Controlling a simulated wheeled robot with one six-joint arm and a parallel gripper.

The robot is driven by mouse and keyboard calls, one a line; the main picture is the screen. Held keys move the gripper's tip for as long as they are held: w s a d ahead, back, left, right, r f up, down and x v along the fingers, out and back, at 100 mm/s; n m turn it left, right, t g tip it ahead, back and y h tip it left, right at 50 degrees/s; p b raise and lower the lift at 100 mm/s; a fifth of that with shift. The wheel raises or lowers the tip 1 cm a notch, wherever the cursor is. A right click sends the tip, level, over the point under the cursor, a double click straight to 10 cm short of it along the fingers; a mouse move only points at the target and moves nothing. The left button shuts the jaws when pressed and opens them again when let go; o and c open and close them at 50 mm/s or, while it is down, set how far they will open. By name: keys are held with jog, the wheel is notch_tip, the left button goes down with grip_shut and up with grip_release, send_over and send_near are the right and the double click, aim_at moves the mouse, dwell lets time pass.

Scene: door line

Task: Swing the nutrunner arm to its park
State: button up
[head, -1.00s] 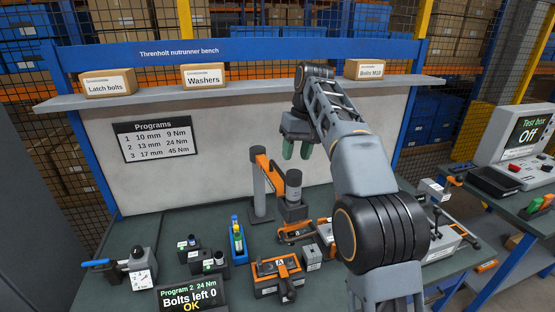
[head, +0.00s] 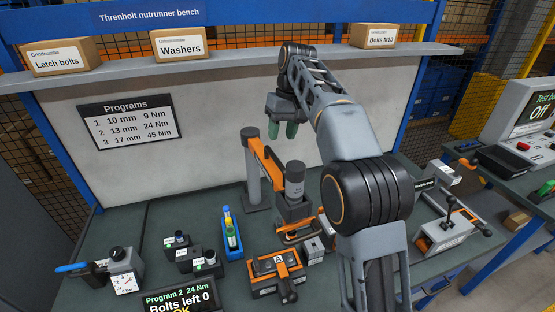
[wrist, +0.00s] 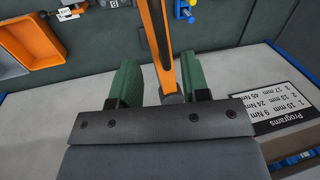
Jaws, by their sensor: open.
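The nutrunner arm (head: 268,160) stands at the middle of the bench. It has a grey post, an orange link and a grey nutrunner (head: 295,182) hanging at the link's near end, over the bench. My gripper (head: 282,130) is open and empty, its green fingers pointing down, and appears above the arm in the head view. In the wrist view the orange link (wrist: 157,35) runs up the picture between my gripper's fingers (wrist: 161,78); I cannot tell the height gap. I cannot make out a marked park; my arm hides part of the bench.
An orange fixture (head: 277,274) marked A sits in front of the nutrunner. A display (head: 180,298) reads "Bolts left 0". A lever fixture (head: 447,232) stands right. The bench's back left is clear.

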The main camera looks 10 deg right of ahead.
aim_at(277, 158)
jog(key=f, duration=0.4)
jog(key=a+f, duration=0.1)
jog(key=f, duration=0.2)
jog(key=shift+s+a+f+b, duration=0.1)
jog(key=shift+s+b, duration=0.15)
jog(key=shift+b, duration=0.1)
grip_shut()
